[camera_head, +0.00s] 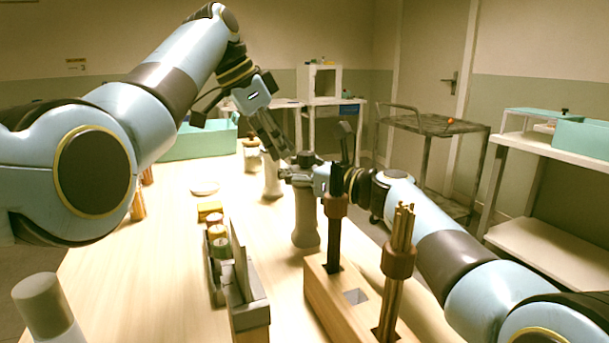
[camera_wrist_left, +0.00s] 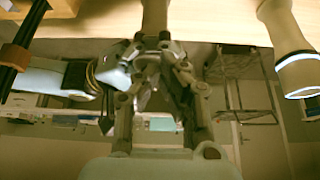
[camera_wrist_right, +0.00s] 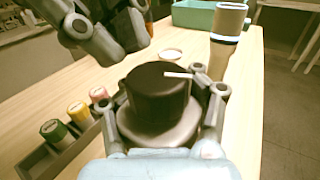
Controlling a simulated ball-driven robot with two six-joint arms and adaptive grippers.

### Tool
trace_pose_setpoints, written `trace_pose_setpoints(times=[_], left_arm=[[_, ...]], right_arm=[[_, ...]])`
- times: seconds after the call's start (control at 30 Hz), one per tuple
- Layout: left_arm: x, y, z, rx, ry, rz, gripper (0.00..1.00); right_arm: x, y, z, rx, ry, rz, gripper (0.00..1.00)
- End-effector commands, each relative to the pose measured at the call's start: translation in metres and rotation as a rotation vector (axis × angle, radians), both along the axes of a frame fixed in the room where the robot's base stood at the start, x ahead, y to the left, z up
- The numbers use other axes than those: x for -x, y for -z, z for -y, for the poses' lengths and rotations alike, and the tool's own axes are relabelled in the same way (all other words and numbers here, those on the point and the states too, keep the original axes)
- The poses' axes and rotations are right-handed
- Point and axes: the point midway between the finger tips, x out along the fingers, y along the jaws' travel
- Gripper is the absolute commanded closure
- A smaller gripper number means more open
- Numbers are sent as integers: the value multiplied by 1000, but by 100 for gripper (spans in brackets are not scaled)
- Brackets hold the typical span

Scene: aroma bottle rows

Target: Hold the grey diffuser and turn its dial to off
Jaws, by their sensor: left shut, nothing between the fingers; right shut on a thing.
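The grey diffuser (camera_head: 305,222) stands upright on the table in the head view. My right gripper (camera_head: 305,172) is shut around its upper part. In the right wrist view the diffuser's dark round dial (camera_wrist_right: 157,90) faces up between the fingers, with a white pointer line toward the upper right. My left gripper (camera_head: 278,147) is shut and empty, just above and behind the dial; it also shows at the upper left of the right wrist view (camera_wrist_right: 125,35). In the left wrist view the diffuser's body (camera_wrist_left: 155,16) is partly hidden behind the fingers.
A second diffuser (camera_wrist_right: 228,40) with a lit white ring stands beyond. A bottle rack (camera_head: 240,290) is left of the grey diffuser. A wooden block (camera_head: 330,295) holds reed bundles (camera_head: 397,262) close in front. A white disc (camera_head: 205,188) lies on clear tabletop.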

Motion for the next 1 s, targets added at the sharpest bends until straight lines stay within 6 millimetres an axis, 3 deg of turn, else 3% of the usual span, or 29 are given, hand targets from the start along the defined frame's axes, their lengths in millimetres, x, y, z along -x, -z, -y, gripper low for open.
trace_pose_setpoints(times=[0.4, 0.73, 1.0], left_arm=[[-1, -51, 0, 0, 0, 2, 100], [0, -56, 1, 0, 0, 2, 100], [14, -62, 12, 1, 0, 0, 100]], right_arm=[[0, 0, 0, 1, 0, -1, 100], [0, 0, 0, 0, 0, 0, 100], [0, 0, 0, 1, 0, -1, 100]])
